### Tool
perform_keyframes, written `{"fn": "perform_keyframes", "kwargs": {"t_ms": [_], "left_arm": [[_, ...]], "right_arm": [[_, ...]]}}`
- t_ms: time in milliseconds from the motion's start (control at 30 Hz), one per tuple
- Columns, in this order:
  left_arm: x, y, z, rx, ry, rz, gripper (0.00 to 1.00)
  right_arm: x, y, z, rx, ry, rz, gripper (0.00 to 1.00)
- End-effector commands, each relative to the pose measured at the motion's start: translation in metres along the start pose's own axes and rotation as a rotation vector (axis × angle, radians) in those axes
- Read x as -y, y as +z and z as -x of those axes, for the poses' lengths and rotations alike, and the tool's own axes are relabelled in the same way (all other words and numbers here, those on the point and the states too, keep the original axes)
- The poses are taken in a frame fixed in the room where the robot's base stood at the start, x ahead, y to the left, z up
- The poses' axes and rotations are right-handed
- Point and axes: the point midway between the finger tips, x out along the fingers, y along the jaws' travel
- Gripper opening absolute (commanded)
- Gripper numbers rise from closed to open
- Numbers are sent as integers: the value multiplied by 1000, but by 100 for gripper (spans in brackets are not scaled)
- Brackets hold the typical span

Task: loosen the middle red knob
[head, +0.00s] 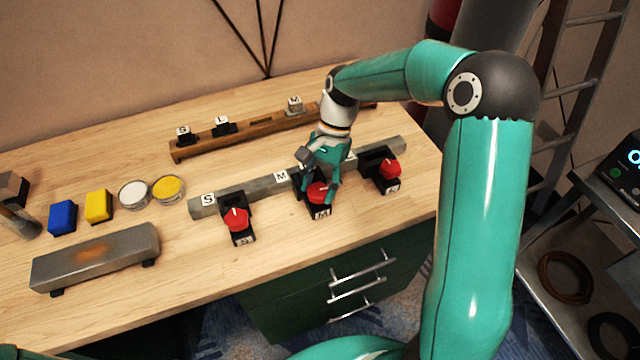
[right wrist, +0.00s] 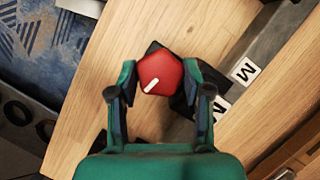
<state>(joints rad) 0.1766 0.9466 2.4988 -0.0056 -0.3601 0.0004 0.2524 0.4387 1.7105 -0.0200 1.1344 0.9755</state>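The middle red knob (head: 318,192) sits on a black block at the front of a grey bar (head: 262,186), above a tag marked M. My right gripper (head: 320,185) is over it from above, partly covering it. In the right wrist view the knob (right wrist: 160,73) lies between the two fingertips of my right gripper (right wrist: 160,80), one on each side. The fingers look apart with narrow gaps to the knob; contact is not clear. A white line on the knob slants toward the lower left there. My left gripper is out of view.
A left red knob (head: 236,219) and a right red knob (head: 389,168) flank the middle one. Behind stands a wooden rail (head: 255,132) with small tagged blocks. Blue (head: 62,217) and yellow (head: 98,206) blocks, two round tins and a metal bar (head: 95,258) lie left.

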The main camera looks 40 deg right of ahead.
Motion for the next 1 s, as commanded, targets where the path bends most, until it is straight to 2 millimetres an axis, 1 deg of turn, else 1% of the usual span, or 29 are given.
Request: {"fn": "perform_keyframes", "kwargs": {"t_ms": [267, 467, 667, 1000], "left_arm": [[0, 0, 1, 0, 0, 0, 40], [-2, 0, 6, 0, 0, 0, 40], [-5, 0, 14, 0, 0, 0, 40], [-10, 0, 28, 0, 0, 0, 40]], "right_arm": [[1, 0, 1, 0, 4, 13, 14], [1, 0, 2, -1, 27, 69, 14], [2, 1, 2, -1, 76, 186, 14], [4, 1, 2, -1, 194, 472, 14]]}}
